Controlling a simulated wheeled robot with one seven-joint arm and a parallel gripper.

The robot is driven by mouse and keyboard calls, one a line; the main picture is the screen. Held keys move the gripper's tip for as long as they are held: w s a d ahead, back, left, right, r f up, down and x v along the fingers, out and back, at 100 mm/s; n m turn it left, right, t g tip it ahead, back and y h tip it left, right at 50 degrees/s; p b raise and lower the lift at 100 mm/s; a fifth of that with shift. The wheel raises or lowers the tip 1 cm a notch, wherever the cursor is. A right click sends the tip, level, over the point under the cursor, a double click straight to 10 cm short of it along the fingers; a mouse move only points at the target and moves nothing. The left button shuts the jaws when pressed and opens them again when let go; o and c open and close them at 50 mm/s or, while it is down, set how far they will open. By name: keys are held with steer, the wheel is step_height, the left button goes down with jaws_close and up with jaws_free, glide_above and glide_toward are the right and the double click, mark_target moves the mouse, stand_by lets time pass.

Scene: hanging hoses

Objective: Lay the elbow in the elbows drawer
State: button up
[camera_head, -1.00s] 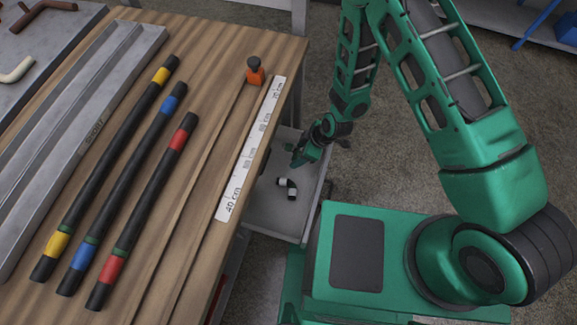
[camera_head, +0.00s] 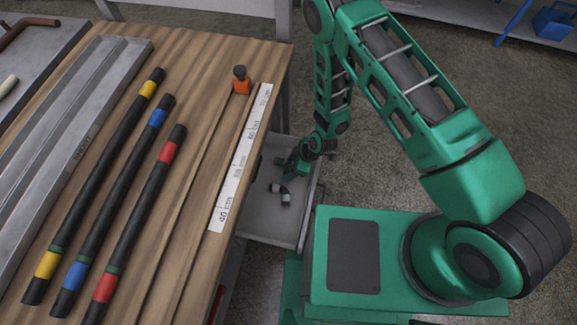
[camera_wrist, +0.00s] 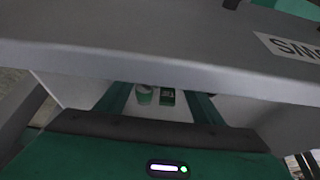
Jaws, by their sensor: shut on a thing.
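The pulled-out grey drawer (camera_head: 262,222) sits low beside the table's right edge. My gripper points down inside the drawer's outline and is shut on a small piece, seemingly an elbow, mostly hidden in the head view. A grey panel (camera_wrist: 150,62) hides the fingertips. I cannot tell whether the held piece touches the drawer floor.
A white label starting "SM" (camera_wrist: 290,48) is on the grey panel. The wooden table (camera_head: 215,120) holds several banded black hoses (camera_head: 140,215), a length scale (camera_head: 240,160), an orange-and-black item (camera_head: 241,80) and a grey channel (camera_head: 62,130). The drawer's rim is close to my gripper.

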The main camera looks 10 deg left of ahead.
steer(key=o, duration=1)
steer(key=shift+o, duration=0.2)
steer(key=v, duration=1.2)
steer(key=shift+r, duration=0.1)
